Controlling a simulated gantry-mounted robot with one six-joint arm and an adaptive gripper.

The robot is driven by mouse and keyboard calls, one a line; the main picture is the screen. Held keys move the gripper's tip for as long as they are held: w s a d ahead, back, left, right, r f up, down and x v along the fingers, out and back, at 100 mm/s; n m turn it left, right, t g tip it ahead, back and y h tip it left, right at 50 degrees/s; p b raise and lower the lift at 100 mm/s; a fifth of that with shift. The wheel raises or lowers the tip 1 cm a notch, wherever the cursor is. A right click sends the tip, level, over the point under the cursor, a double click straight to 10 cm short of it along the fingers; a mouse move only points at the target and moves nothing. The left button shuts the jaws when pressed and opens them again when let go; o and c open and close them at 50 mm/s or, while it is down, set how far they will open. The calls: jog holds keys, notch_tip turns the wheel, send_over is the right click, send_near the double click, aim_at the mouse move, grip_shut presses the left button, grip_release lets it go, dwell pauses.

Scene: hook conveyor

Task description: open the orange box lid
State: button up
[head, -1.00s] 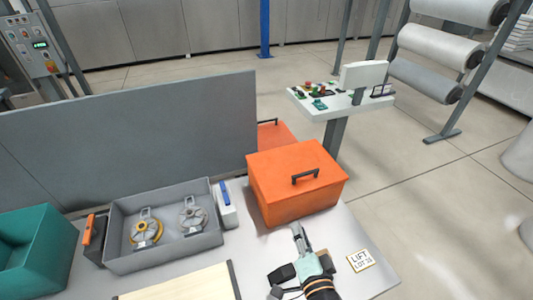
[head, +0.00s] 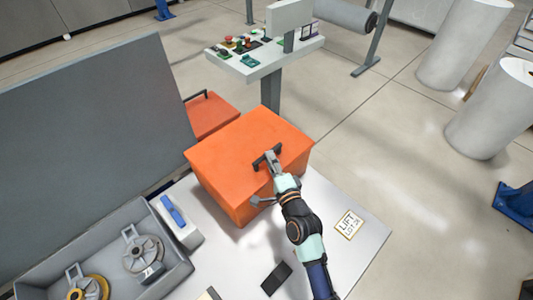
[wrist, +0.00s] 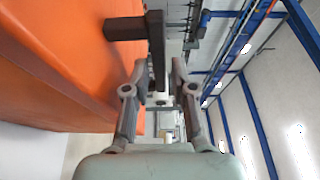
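The orange box (head: 215,180) stands on the white table with its flat orange lid (head: 245,135) closed on top. A dark bar handle (head: 262,160) sits on the lid; it also shows in the wrist view (wrist: 156,45). My gripper (head: 271,158) is at the handle, reaching over the lid from the front. In the wrist view my gripper (wrist: 160,82) has its two fingers apart, with the handle bar in the gap between them. The bar lies nearer the left finger; I cannot tell whether they touch. The gripper partly hides the handle in the head view.
A grey tray (head: 180,250) with metal reels lies at the left, beside a white-and-blue item (head: 174,218). A grey panel (head: 90,150) stands behind. A control stand (head: 258,65) is beyond the box.

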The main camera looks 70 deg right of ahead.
jog(key=shift+x, duration=1.5)
grip_shut()
